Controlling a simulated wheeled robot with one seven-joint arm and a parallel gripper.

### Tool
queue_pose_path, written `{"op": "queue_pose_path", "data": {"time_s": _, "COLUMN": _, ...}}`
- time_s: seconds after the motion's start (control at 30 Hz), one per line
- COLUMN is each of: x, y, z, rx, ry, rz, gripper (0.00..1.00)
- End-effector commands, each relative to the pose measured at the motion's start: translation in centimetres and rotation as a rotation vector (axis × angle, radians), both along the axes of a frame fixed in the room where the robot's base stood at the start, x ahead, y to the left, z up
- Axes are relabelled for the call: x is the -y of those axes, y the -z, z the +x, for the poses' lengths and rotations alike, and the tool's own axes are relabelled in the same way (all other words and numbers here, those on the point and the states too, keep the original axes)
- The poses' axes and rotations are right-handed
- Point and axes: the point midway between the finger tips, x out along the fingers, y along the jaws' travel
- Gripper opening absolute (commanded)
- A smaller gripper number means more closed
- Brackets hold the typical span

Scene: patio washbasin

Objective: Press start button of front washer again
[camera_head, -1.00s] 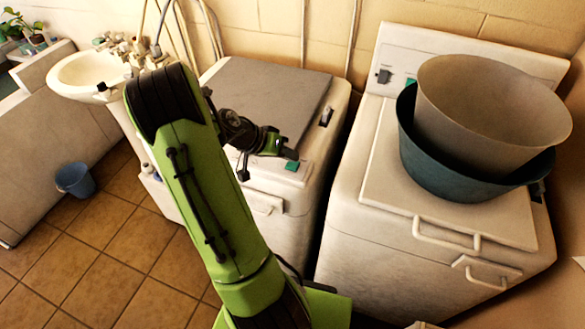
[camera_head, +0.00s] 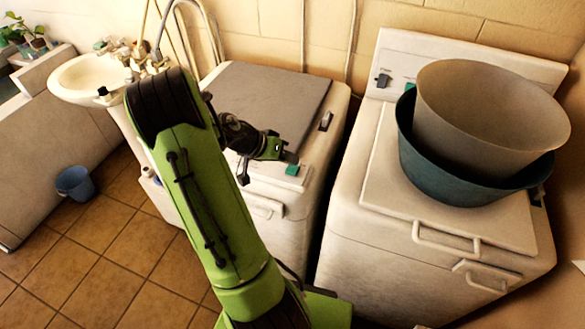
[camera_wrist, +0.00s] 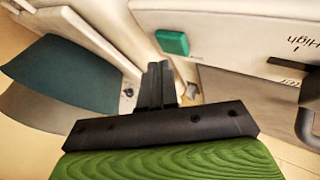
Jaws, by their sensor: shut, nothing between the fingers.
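The white washer with a grey lid (camera_head: 262,102) stands in the middle of the head view. Its green button (camera_head: 291,170) sits on the front strip of its top. My gripper (camera_head: 289,157) is just above and behind this button in the picture, shut and empty. In the wrist view the fingers of my gripper (camera_wrist: 157,70) are together, and the green button (camera_wrist: 172,43) shows just beyond the tips, slightly right. A gap seems to lie between them; touch cannot be told. The button does not look covered.
A second white washer (camera_head: 350,235) stands at right, with a teal basin (camera_head: 425,175) and a grey basin (camera_head: 455,110) stacked on its lid. A dark knob (camera_head: 243,172) sits left of the green button. A sink (camera_head: 88,75) and blue bucket (camera_head: 75,182) are at left.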

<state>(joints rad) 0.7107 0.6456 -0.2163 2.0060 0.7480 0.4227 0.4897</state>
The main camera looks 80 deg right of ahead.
Motion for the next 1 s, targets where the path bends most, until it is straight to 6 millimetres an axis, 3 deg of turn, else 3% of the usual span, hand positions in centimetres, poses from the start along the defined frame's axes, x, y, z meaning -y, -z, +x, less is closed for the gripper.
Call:
{"op": "queue_pose_path", "data": {"time_s": 0.77, "x": 0.0, "y": 0.02, "z": 0.0, "rx": 0.0, "ry": 0.0, "rz": 0.0, "gripper": 0.0}}
{"op": "queue_pose_path", "data": {"time_s": 1.0, "x": 0.0, "y": 0.86, "z": 0.0, "rx": 0.0, "ry": 0.0, "rz": 0.0, "gripper": 0.0}}
